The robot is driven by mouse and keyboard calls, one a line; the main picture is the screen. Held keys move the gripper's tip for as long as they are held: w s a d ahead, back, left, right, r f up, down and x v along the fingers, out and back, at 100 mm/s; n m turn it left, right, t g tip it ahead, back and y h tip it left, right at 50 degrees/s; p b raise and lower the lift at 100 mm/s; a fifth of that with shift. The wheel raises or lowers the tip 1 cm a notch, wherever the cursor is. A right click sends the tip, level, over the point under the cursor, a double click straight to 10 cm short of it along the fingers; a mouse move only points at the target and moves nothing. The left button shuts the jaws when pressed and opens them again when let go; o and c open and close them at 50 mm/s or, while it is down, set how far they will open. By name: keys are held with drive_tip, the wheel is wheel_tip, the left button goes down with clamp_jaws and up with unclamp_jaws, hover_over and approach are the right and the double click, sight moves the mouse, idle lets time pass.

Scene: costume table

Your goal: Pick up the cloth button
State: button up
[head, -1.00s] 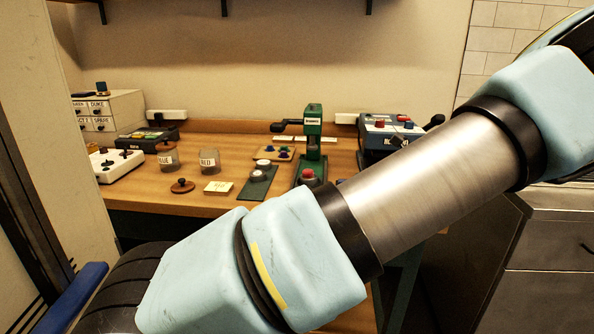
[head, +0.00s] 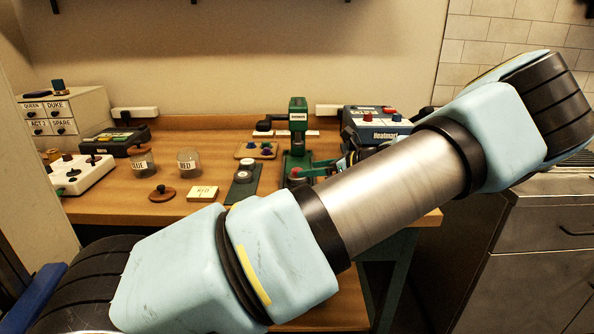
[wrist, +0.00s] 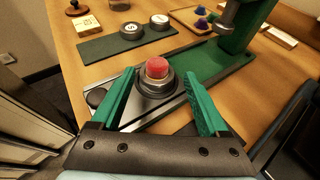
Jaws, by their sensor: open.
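The cloth button (wrist: 157,68) is a red domed piece seated on a round metal die at the front of the green press. It also shows in the head view (head: 296,171), small and partly covered by my gripper. My gripper (wrist: 160,75) has green fingers. They are open, one on the left and one on the right of the button and die, with visible gaps and nothing held. The green press (head: 298,128) stands upright on the wooden table behind the button.
A dark green mat (wrist: 125,42) with two round metal dies lies left of the press. A wooden tray (wrist: 190,18) with small purple pieces is beyond. Jars (head: 188,163) and a card (head: 202,193) are left.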

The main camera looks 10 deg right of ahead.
drive_tip(key=p+x, duration=0.1)
drive_tip(key=x, duration=0.3)
drive_tip(key=shift+a+r, duration=0.1)
drive_tip(key=shift+c, duration=0.3)
clamp_jaws()
idle(0.5)
